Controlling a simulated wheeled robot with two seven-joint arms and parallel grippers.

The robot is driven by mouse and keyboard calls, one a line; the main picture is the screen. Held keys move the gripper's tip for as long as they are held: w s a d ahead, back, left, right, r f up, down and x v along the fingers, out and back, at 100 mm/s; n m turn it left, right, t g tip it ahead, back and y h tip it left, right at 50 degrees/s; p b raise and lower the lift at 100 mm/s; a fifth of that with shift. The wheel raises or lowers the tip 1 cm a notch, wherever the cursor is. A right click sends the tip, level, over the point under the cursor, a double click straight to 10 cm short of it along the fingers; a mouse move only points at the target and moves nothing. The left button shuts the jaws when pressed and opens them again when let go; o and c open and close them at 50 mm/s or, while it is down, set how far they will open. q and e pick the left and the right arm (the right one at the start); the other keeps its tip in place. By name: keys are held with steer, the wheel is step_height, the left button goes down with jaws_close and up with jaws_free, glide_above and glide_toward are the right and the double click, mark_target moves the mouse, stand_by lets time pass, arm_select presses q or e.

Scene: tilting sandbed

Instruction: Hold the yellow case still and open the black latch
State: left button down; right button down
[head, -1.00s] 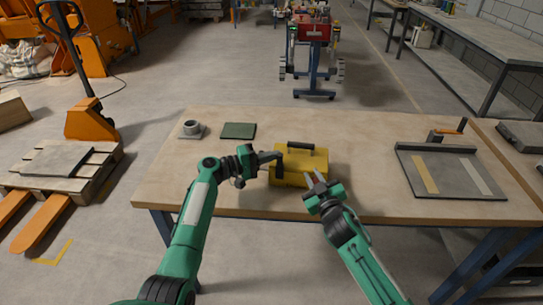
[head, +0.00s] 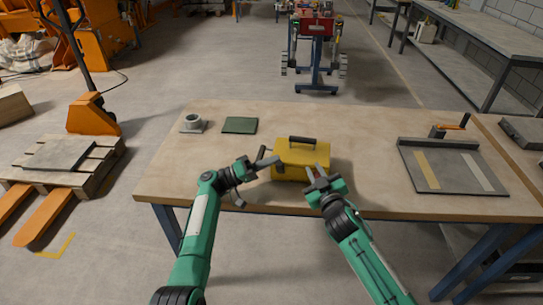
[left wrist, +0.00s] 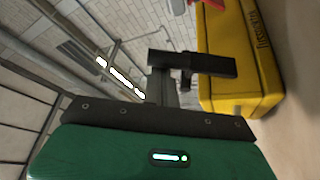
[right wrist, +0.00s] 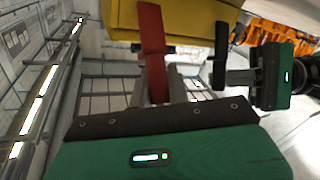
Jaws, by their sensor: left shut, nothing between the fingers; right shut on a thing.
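The yellow case (head: 305,158) stands upright on the table with a black handle on top. My left gripper (head: 277,161) is shut and empty near the case's left front, close to the latch; contact is unclear. A dark bar (left wrist: 192,63) crosses its fingertips in the left wrist view. My right gripper (head: 318,172) is at the case's front right, shut on a red strip (right wrist: 152,45) that reaches up against the case.
A grey ring-shaped part (head: 192,122) and a green mat (head: 240,125) lie at the back left of the table (head: 350,120). A grey board with two strips (head: 452,168) lies at the right. The table between case and board is clear.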

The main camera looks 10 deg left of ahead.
arm_select(q)
steer(key=shift+s+f+m, duration=0.4)
steer(key=shift+s, duration=0.25)
steer(key=w+a+r, duration=0.1)
steer(key=w+r, duration=0.2)
steer(key=f+v, duration=0.1)
steer(key=v, duration=0.8)
steer(key=shift+a, duration=0.25)
